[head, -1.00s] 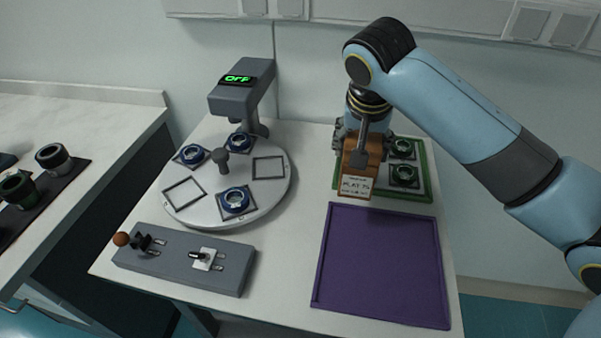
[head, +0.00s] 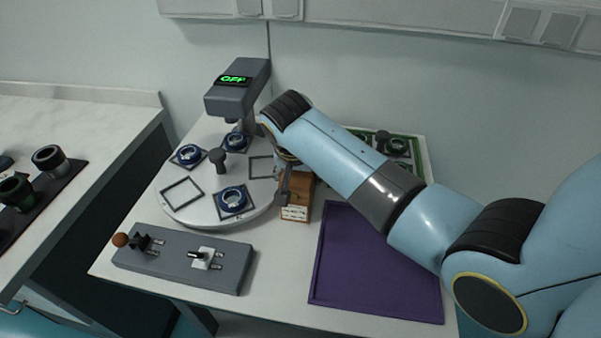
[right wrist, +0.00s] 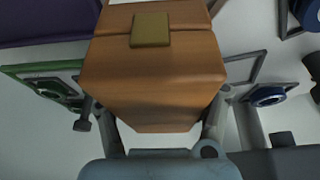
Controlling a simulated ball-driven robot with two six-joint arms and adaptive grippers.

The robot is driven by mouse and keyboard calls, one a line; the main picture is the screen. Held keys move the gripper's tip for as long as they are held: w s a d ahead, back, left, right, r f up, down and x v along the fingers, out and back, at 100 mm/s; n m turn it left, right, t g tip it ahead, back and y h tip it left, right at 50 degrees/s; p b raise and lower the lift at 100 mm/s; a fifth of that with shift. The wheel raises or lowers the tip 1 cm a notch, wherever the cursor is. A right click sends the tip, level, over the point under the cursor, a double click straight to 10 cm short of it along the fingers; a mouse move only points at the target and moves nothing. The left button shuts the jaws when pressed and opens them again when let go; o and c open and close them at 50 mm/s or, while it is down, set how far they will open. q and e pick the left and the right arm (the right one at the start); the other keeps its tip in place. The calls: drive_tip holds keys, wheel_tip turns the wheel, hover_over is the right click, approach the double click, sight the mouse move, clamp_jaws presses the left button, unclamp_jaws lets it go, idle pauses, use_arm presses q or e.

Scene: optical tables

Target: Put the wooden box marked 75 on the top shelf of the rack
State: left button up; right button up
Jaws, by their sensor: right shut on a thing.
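A wooden box (head: 296,196) with a white label on its front is held by my right gripper (head: 290,178), between the round turntable and the purple mat. The label's print is too small to read now. The right wrist view shows the box (right wrist: 155,75) close up, with a brass-coloured plate on it and the fingers (right wrist: 160,125) on both sides. I cannot tell whether the box touches the table. No rack shows in these frames. My left gripper is not in view.
The turntable (head: 205,211) carries several blue-ringed parts and empty square frames. A grey post with a green-lit display (head: 235,82) stands behind it. A lever panel (head: 180,262) lies in front. The purple mat (head: 370,270) is bare; a green tray (head: 415,152) sits behind it.

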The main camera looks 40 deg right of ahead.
drive_tip(key=o, duration=1.7)
